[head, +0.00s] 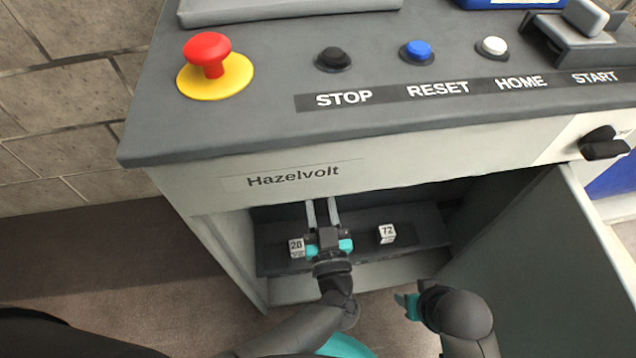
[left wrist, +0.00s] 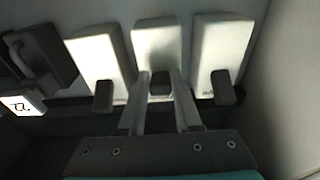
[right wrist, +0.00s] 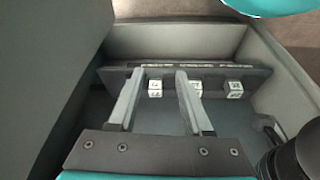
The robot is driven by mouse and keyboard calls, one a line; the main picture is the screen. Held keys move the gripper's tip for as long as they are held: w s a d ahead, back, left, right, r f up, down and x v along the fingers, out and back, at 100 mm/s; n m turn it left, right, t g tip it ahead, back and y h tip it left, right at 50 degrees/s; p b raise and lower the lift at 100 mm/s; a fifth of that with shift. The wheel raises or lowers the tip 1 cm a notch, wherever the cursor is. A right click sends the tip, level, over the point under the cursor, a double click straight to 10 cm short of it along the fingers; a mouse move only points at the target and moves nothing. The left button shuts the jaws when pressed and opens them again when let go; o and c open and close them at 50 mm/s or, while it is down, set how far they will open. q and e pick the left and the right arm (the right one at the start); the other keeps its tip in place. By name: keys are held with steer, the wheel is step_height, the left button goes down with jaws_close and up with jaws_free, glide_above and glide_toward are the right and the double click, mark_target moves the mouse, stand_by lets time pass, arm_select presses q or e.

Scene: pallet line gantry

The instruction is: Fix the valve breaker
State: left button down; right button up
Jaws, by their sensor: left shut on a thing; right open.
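The left wrist view shows three white breakers side by side, each with a dark lever: a left breaker (left wrist: 98,55), a middle breaker (left wrist: 157,35) and a right breaker (left wrist: 222,45). My left gripper (left wrist: 160,80) is shut on the dark lever (left wrist: 160,84) of the middle breaker. I cannot read which one is the valve breaker. In the head view my left gripper (head: 321,203) reaches into the open cabinet under the Hazelvolt panel, hiding what is behind it. My right gripper (right wrist: 160,72) is open; in the head view it sits low, in front of the cabinet opening.
Small numbered white blocks, 28 (head: 296,248) and 72 (head: 387,234), sit on a dark ledge (head: 420,225) in the cabinet. The open door (head: 540,265) stands at right. Above are a red mushroom button (head: 207,50) and a row of push buttons (head: 416,50).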

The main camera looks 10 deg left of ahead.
arm_select(q)
steer(key=r+g+p, duration=0.1)
steer(key=p, duration=0.2)
steer(key=shift+w+r, duration=0.1)
steer(key=shift+p, duration=0.35)
arm_select(e)
steer(key=s+d+f+g, duration=0.1)
steer(key=s+f, duration=0.3)
steer(key=f, duration=0.3)
steer(key=shift+f+g, duration=0.3)
steer(key=shift+f, duration=0.05)
steer(key=shift+d, duration=0.1)
arm_select(q)
steer(key=c, duration=0.6)
jaws_free()
steer(key=shift+f, duration=0.25)
arm_select(e)
steer(key=shift+w, duration=0.1)
arm_select(q)
steer(key=shift+s, duration=0.2)
